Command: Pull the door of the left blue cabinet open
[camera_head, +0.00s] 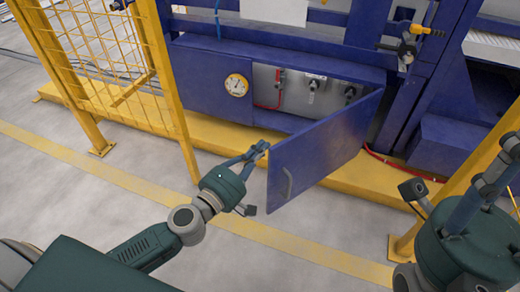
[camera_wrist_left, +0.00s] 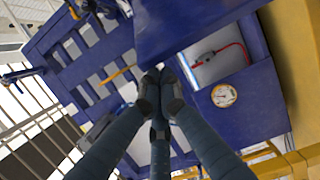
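The blue cabinet's door (camera_head: 325,150) stands swung well out, hinged at its right, with a grey handle (camera_head: 288,185) near its free left edge. The cabinet's grey interior (camera_head: 310,90) shows a red pipe and valves. My left gripper (camera_head: 262,148) is at the upper free corner of the door, with its fingertips drawn together. In the left wrist view the fingers (camera_wrist_left: 160,80) meet just below a blue panel that looks like the door (camera_wrist_left: 190,25). Nothing shows between them; contact with the door cannot be told. My right gripper (camera_head: 510,142) is at the right edge, partly cut off.
A round gauge (camera_head: 236,85) sits on the blue panel left of the opening. A yellow mesh fence (camera_head: 105,50) stands at the left and a yellow post (camera_head: 480,165) at the right. A yellow base beam (camera_head: 225,137) runs below the cabinet. Grey floor in front is clear.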

